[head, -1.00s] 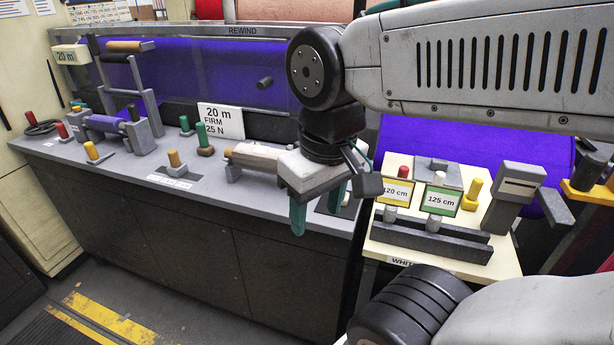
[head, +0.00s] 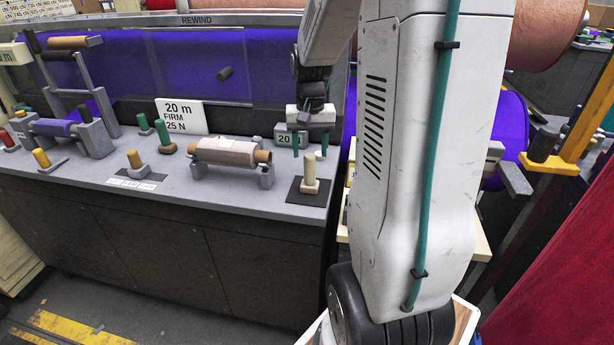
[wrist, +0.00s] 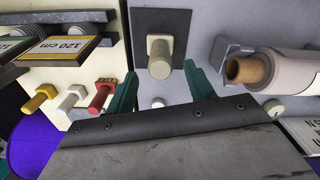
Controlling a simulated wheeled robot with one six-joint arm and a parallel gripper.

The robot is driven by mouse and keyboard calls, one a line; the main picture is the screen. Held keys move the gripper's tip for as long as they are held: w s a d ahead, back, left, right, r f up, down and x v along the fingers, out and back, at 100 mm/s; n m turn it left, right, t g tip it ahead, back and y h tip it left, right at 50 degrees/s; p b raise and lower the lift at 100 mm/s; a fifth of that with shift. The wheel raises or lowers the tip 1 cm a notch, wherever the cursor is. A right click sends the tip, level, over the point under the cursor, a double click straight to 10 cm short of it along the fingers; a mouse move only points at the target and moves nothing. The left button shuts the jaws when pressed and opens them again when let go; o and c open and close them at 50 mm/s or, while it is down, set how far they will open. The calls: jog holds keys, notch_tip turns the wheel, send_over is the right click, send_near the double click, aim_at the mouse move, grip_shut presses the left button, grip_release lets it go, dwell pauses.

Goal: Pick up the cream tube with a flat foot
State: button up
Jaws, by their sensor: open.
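The cream tube with a flat foot (head: 310,170) stands upright on a dark square pad (head: 296,193) at the right end of the grey counter. In the wrist view the tube (wrist: 160,57) shows on the same pad (wrist: 178,18). My gripper (head: 309,146) points down, its two green fingers apart with nothing between them that I can see. In the head view the fingers look slightly above and behind the tube. In the wrist view the tube lies just past the fingertips (wrist: 160,75), lined up with the gap between them.
A beige roll on a brown core (head: 225,153) lies in a grey cradle left of the tube. A grey block marked 20 (head: 284,138) stands behind. A cream board with red, white and yellow pegs (wrist: 88,75) lies beside the counter.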

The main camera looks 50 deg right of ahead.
aim_at(310, 169)
notch_tip(310, 169, down, 7)
jog(key=shift+r, duration=0.1)
grip_shut()
dwell(0.3)
